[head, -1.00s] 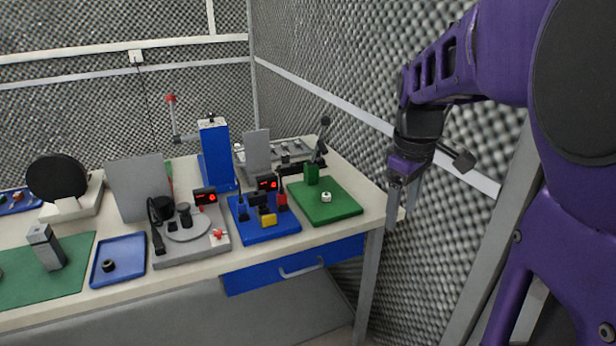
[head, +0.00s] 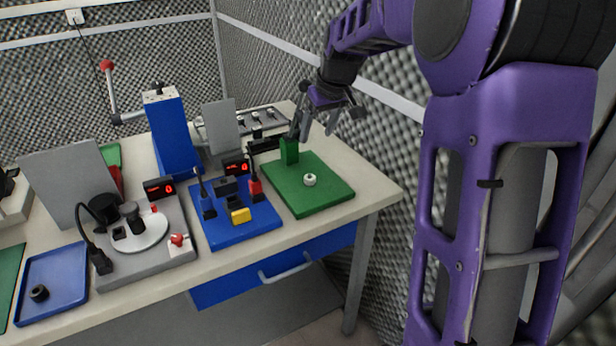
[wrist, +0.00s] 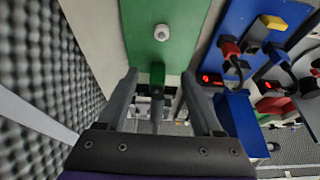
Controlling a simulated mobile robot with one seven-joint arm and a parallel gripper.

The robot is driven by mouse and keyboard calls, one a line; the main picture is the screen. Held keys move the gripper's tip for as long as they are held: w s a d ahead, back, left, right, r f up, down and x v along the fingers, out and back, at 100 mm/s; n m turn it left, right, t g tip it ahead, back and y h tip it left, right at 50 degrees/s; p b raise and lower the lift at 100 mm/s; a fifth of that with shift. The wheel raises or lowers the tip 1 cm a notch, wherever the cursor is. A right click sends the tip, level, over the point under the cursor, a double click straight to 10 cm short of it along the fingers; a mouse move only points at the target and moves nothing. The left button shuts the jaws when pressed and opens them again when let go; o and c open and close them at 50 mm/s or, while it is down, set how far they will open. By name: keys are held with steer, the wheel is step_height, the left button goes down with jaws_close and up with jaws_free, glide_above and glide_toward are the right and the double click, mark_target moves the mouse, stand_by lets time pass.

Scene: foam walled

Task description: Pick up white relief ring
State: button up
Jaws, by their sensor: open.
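The white relief ring (head: 310,180) is a small round white piece with a dark hole, lying on the green board (head: 330,198) at the right end of the table. In the wrist view the ring (wrist: 161,32) is near the top middle, beyond my fingertips. My gripper (head: 318,126) is in the air above the back of the green board, apart from the ring. In the wrist view my gripper (wrist: 158,82) is open with nothing held. A green block (head: 289,151) stands at the board's back edge; in the wrist view it shows between the fingers.
A blue board (head: 262,226) with red, black and yellow connectors lies left of the green board. A tall blue block (head: 170,135) and a grey upright panel (head: 222,130) stand behind. The foam wall (head: 290,50) is close on the right. The green board's front is clear.

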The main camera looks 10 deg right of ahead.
steer(key=b, duration=0.1)
glide_toward(311, 176)
steer(key=f, duration=0.1)
steer(key=b+x, duration=0.1)
steer(key=x, duration=0.7)
steer(key=shift+w+a, duration=0.1)
steer(key=shift+w, duration=0.1)
jaws_close()
